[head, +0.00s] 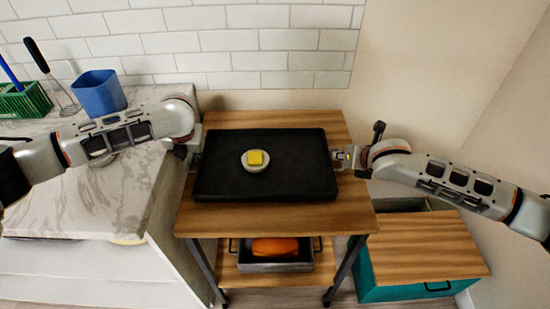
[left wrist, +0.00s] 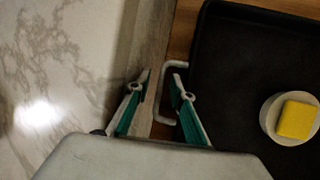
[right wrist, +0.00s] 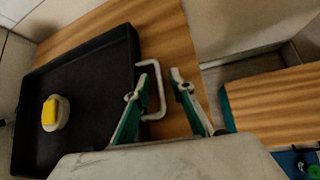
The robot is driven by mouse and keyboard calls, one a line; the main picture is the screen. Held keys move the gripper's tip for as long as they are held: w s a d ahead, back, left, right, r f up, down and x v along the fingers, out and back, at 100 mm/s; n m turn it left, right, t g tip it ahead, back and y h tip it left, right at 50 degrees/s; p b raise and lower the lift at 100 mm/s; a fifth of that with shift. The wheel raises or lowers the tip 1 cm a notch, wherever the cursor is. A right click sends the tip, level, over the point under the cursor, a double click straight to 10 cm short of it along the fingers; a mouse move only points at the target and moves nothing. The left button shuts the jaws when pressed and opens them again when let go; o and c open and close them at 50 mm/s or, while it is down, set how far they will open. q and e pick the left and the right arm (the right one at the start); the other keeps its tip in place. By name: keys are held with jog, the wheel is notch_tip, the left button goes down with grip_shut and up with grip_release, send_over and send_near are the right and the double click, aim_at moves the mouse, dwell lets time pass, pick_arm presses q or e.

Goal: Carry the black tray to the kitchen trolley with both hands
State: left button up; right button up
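The black tray (head: 300,175) appears to lie flat on the wooden top of the kitchen trolley (head: 270,217). It carries a small white dish (head: 256,168) with a yellow block (head: 255,158) on it. My left gripper (head: 191,150) is at the tray's left handle (left wrist: 159,98). In the left wrist view its fingers (left wrist: 162,72) are apart, with the handle bar between them. My right gripper (head: 345,159) is at the right handle (right wrist: 160,95). In the right wrist view its fingers (right wrist: 167,70) are also apart, one on each side of the bar. Contact is not clear.
A marble counter (head: 110,195) stands close on the left, with a blue cup (head: 99,94) and a green rack (head: 24,102). The trolley's lower shelf holds a pan with an orange thing (head: 275,247). A teal box with a wooden lid (head: 425,245) stands right.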

pick_arm(q)
jog(key=v, duration=1.2)
pick_arm(e)
jog(key=v, duration=1.2)
pick_arm(q)
jog(key=shift+s+d+f, duration=0.1)
pick_arm(e)
jog(key=shift+s, duration=0.15)
